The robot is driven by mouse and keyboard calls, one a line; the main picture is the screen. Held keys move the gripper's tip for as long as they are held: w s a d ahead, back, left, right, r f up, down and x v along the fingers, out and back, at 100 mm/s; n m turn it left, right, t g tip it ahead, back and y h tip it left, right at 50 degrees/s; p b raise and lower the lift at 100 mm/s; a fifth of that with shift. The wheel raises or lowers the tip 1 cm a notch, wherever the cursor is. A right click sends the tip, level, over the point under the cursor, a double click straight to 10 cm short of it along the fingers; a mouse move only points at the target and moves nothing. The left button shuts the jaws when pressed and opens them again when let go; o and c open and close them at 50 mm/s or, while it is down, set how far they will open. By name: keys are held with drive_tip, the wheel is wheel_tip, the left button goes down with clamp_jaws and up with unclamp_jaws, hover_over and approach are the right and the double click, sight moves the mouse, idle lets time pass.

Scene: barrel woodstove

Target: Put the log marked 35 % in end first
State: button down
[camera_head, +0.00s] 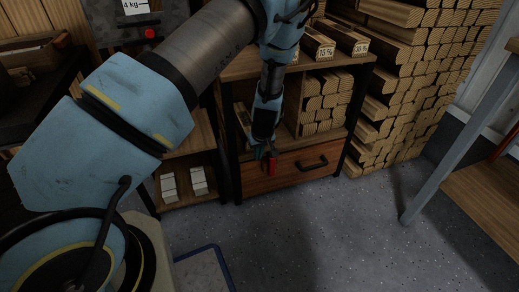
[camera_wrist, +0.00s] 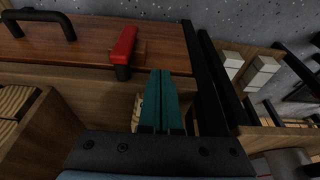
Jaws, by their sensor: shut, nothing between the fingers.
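My gripper (camera_head: 266,152) hangs in front of the wooden shelf unit, just above its drawer. In the wrist view its teal fingers (camera_wrist: 161,75) are together with nothing between them. Two logs with white percent labels lie on the unit's top: the left one (camera_head: 318,42) seems to read 15 %, and the right label (camera_head: 361,47) is too small to read surely. I cannot tell which log is marked 35 %. No stove opening is recognisable in either view.
A red handle (camera_wrist: 123,45) is close ahead of my fingertips, by the drawer (camera_head: 300,168) with its black pull. Split logs fill a shelf compartment (camera_head: 325,100) and a tall stack (camera_head: 420,70) at right. A table leg (camera_head: 450,150) stands right.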

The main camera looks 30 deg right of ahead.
drive_tip(key=shift+w+d+b, duration=0.2)
drive_tip(key=shift+w+b, duration=0.1)
drive_tip(key=shift+w, duration=1.7)
drive_tip(key=shift+r, duration=0.1)
